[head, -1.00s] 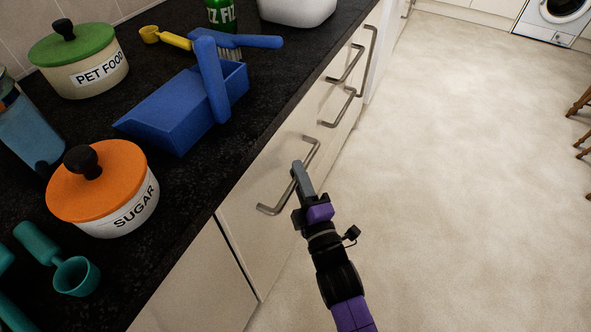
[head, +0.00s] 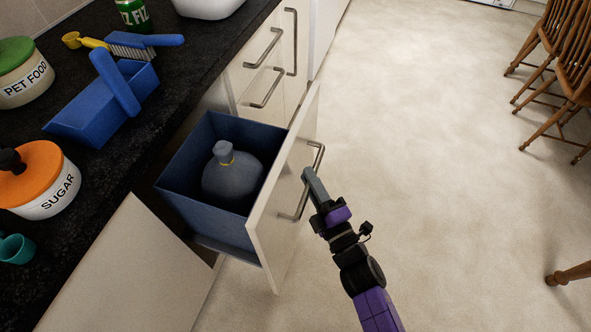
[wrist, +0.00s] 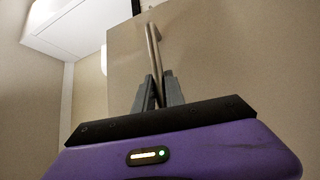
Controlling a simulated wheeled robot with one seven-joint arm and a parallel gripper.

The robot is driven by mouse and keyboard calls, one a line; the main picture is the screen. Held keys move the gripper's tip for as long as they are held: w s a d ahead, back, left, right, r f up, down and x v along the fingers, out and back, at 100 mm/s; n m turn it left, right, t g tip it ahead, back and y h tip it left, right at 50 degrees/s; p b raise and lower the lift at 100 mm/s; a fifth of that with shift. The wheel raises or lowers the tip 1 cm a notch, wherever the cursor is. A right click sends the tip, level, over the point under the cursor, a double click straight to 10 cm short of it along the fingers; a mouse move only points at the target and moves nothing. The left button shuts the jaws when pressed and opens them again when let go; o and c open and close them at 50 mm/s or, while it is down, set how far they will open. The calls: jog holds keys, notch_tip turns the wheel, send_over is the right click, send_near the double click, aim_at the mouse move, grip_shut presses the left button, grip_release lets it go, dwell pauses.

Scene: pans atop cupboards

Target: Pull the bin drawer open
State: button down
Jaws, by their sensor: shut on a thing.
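The bin drawer (head: 285,200) stands well out from the cupboard row, with its cream front facing the floor area. A blue bin (head: 215,232) sits inside it, holding a dark, tied bag (head: 232,178). The drawer's metal bar handle (head: 318,160) is on the outer face. My gripper (head: 308,174) is at the middle of this handle, its fingers closed around the bar. In the wrist view, the fingers (wrist: 158,90) meet at the handle (wrist: 152,48), in front of the drawer front (wrist: 200,60).
The dark worktop (head: 95,180) carries a sugar pot (head: 42,180), a pet food pot (head: 22,75), a blue dustpan (head: 100,105) and a brush (head: 145,40). Closed drawers (head: 262,75) stand beyond. The floor (head: 420,150) is clear, with wooden chairs (head: 560,80) at the right.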

jog(key=s+d+p, duration=0.1)
jog(key=s+d, duration=0.2)
jog(key=d, duration=0.5)
jog(key=s+d+p, duration=0.2)
jog(key=s+d, duration=0.1)
jog(key=d, duration=0.5)
jog(key=shift+d, duration=0.3)
jog(key=shift+f, duration=0.1)
jog(key=c, duration=1.4)
grip_release()
jog(key=v, duration=0.7)
jog(key=shift+s+b, duration=0.3)
jog(key=shift+s, duration=0.05)
jog(key=shift+d, duration=0.1)
